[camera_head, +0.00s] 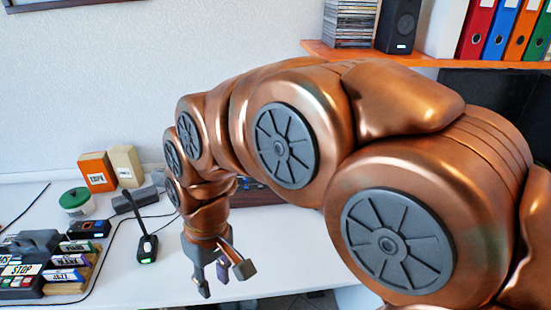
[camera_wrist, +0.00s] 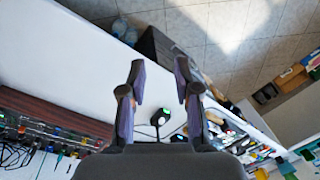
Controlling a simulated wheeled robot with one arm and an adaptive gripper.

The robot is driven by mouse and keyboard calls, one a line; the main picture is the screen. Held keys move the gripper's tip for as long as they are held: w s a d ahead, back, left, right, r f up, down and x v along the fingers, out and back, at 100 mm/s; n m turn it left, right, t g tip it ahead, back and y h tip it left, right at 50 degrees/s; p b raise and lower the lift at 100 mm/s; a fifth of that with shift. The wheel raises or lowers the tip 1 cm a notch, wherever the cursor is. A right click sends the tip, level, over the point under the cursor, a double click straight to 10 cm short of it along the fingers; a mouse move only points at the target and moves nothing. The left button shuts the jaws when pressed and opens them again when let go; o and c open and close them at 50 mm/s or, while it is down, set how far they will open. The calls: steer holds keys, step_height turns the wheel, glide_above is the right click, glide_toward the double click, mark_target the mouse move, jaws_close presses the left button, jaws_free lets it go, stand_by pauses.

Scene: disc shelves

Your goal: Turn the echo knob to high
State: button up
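A device with a dark reddish-brown edge (camera_wrist: 50,110) and a row of small knobs and cables lies at the left of the wrist view. In the head view only a dark strip of it (camera_head: 262,192) shows behind my arm. I cannot tell which knob is the echo knob, and no label or setting can be read. My gripper (camera_head: 225,280) points down over the front of the white table, with its fingers apart and nothing between them. In the wrist view my gripper (camera_wrist: 158,65) is also open, off to the right of the knobbed device and not touching it.
A desk microphone (camera_head: 147,245) with a green light stands left of my gripper. Labelled cases (camera_head: 70,265), a green-lidded jar (camera_head: 76,202) and an orange box (camera_head: 97,171) are further left. An orange shelf (camera_head: 430,60) holds a speaker (camera_head: 401,25) and binders.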

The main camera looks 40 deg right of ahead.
steer(key=w+d+f+t+b, duration=0.15)
steer(key=w+d, duration=0.35)
steer(key=w, duration=0.5)
steer(key=w+d+t+y+b, duration=0.1)
steer(key=w+d+t+b, duration=0.15)
steer(key=w+d, duration=0.45)
steer(key=w+d+f+t+b, duration=0.1)
steer(key=w+d+b, duration=0.2)
steer(key=w, duration=0.9)
steer(key=w+d+f+m+t+h+b, duration=0.1)
steer(key=w+d+f+t+b, duration=0.15)
steer(key=d, duration=0.65)
steer(key=w+d+f+m+t+b, duration=0.1)
steer(key=w+d, duration=0.3)
steer(key=d, duration=0.4)
steer(key=d+f+h+b, duration=0.1)
steer(key=d, duration=0.5)
steer(key=d+f+m+h, duration=0.1)
steer(key=d+f, duration=0.1)
steer(key=d, duration=0.5)
steer(key=d+f+h+b, duration=0.1)
steer(key=d+f, duration=0.1)
steer(key=d, duration=0.4)
steer(key=shift+s+d+f+m+t+b, duration=0.1)
steer(key=shift+s+d+m+t+b, duration=0.2)
steer(key=shift+s+d+t+b, duration=0.1)
steer(key=shift+x, duration=3.7)
steer(key=shift+c, duration=0.4)
jaws_close()
